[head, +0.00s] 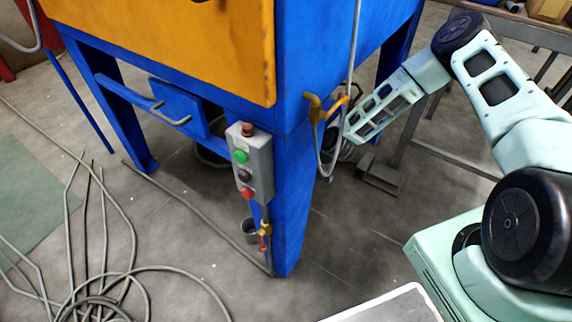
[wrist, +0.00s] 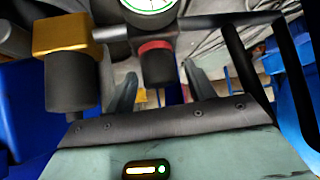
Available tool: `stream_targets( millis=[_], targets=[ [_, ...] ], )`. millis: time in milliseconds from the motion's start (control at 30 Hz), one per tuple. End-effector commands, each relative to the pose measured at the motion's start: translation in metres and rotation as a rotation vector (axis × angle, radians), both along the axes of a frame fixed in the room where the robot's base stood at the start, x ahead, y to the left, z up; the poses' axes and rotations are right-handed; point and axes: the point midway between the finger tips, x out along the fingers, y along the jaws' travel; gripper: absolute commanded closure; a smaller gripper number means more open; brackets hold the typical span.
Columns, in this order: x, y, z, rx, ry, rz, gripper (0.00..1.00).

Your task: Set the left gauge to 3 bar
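In the wrist view a round white gauge (wrist: 150,6) with green marks is partly cut off by the top edge; its needle and reading cannot be made out. Below it hangs a black knob (wrist: 157,66) with a red ring. My gripper (wrist: 159,72) is open, with one finger on each side of the knob; I cannot tell whether either finger touches it. In the head view my arm reaches behind the blue cabinet's corner leg, and the gauge and fingertips are hidden there.
A gold block with a black cylinder (wrist: 70,82) stands left of the knob. Dark bars (wrist: 245,60) cross on the right. In the head view, the blue leg (head: 291,210) with a grey button box (head: 252,160) and a yellow valve (head: 316,108) are near my arm. Hoses lie on the floor.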

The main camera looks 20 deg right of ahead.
Motion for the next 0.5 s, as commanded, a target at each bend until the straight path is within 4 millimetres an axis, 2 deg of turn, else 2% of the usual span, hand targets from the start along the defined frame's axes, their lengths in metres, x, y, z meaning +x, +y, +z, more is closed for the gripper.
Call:
stream_targets(
  millis=[267,500],
  targets=[
    [-0.002,-0.001,0.003,0.000,0.000,0.001,0.46],
    [-0.019,-0.021,0.032,-0.001,0.000,-0.001,0.46]
  ],
)
